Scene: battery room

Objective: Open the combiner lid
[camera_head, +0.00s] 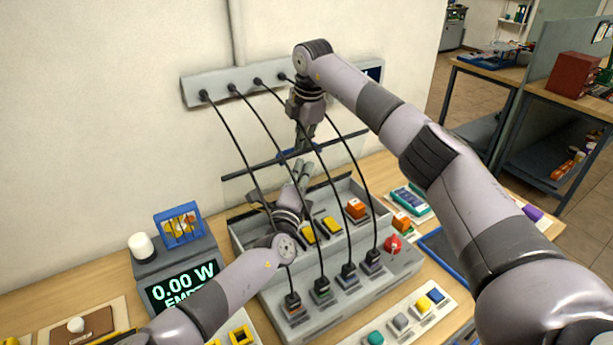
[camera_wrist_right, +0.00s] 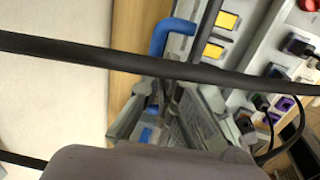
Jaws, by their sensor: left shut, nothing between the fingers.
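The combiner is a grey box (camera_head: 262,301) on the bench, with yellow and orange switches inside and black cables plugged along its front. Its interior is visible from above. My left gripper (camera_head: 302,170) is shut and empty over the rear left of the box, just below the bar. My right gripper (camera_head: 303,142) points down at the bar; its fingers are partly hidden and contact is unclear.
Several black cables hang from a grey wall strip (camera_head: 193,93) down to the box, close around both grippers. A display reading 0.00 W (camera_head: 181,287) and a blue rack (camera_head: 180,226) stand left. A blue tray (camera_head: 437,243) lies right. A blue hooked part (camera_wrist_right: 162,37) shows in the wrist view.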

